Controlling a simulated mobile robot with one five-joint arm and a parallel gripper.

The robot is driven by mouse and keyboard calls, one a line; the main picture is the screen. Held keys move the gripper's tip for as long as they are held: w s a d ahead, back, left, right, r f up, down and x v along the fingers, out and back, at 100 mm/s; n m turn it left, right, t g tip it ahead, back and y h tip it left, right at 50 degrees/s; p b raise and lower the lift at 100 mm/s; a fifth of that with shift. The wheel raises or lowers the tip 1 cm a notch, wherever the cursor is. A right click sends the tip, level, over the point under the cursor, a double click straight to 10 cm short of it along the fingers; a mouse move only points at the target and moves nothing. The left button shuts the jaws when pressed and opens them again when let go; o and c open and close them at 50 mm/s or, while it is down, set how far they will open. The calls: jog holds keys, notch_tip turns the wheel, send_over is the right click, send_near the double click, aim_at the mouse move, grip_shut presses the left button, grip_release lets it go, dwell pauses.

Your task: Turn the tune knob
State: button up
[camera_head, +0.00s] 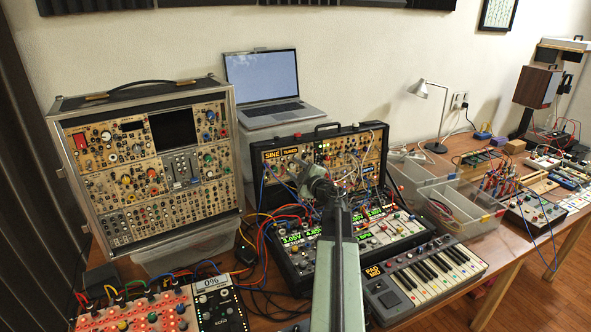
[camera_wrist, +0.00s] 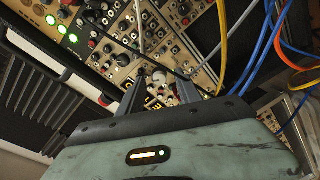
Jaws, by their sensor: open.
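The open case (camera_head: 383,150) of the synth stands at the middle of the table. Its upper panel bears two labels, a "SINE" label (camera_head: 271,154) and an orange label (camera_head: 291,151) that seems to read "TUNE". I cannot tell which knob is the tune knob. My gripper (camera_head: 318,180) is in front of this panel, over the case, and hides part of it. In the wrist view my gripper (camera_wrist: 160,76) is open, its two fingers pointing at a panel (camera_wrist: 110,38) of knobs, jacks and cables. Small knobs show between and near the fingers; contact cannot be told.
Yellow, blue and orange cables (camera_wrist: 262,45) hang to the right in the wrist view. A tall synth case (camera_head: 145,165) stands left, a laptop (camera_head: 268,85) behind, a small keyboard (camera_head: 425,280) in front right, and clear bins (camera_head: 462,205) to the right.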

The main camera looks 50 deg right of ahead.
jog(key=v, duration=0.7)
jog(key=shift+s, duration=0.2)
jog(key=shift+a, duration=0.1)
